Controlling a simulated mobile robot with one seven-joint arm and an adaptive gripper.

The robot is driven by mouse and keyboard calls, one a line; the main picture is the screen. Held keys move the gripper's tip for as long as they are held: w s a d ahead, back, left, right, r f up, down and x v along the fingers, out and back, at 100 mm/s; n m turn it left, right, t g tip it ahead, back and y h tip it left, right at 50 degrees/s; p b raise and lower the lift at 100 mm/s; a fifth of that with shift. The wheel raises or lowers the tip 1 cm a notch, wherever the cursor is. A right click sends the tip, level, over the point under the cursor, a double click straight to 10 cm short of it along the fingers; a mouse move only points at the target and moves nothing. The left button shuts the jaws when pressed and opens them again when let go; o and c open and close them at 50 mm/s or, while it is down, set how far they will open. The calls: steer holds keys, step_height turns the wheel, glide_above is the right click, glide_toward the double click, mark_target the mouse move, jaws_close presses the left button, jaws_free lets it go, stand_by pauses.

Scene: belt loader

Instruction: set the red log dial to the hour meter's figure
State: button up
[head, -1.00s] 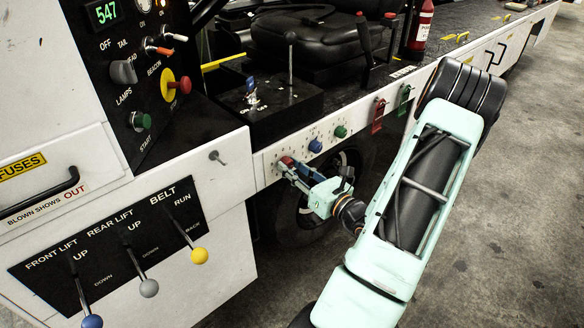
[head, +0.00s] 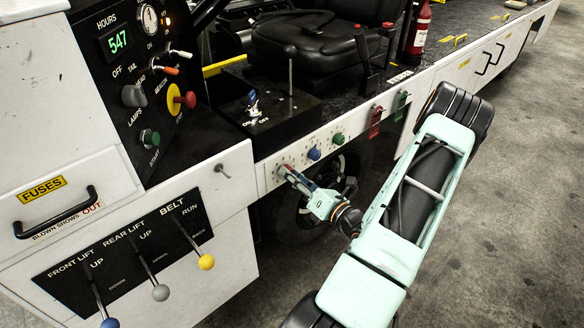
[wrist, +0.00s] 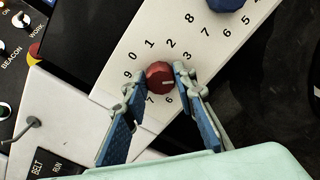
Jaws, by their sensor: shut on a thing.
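The red log dial (wrist: 160,77) sits on the white side panel, ringed by figures, in the wrist view. Its pale mark points right, toward figures hidden by a finger; 0, 1, 2, 3, 6, 7 and 9 show. My gripper (wrist: 160,76) has one finger on each side of the dial and is shut on it. In the head view my gripper (head: 290,172) reaches the panel's left end and mostly covers the red dial.
A blue dial (head: 314,154) and a green dial (head: 338,138) sit to the right on the same panel. Red (head: 375,121) and green (head: 401,106) tags hang beyond them. A small peg (head: 221,169) sticks out to the left. Lever knobs, one yellow (head: 206,262), stand lower left.

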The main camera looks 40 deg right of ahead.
steer(key=shift+m+p, duration=2.75)
steer(key=shift+m, duration=1.25)
steer(key=o, duration=1.2)
steer(key=shift+c, duration=0.2)
steer(key=s, duration=1.2)
steer(key=shift+d+r, duration=0.15)
steer(key=shift+d, duration=0.3)
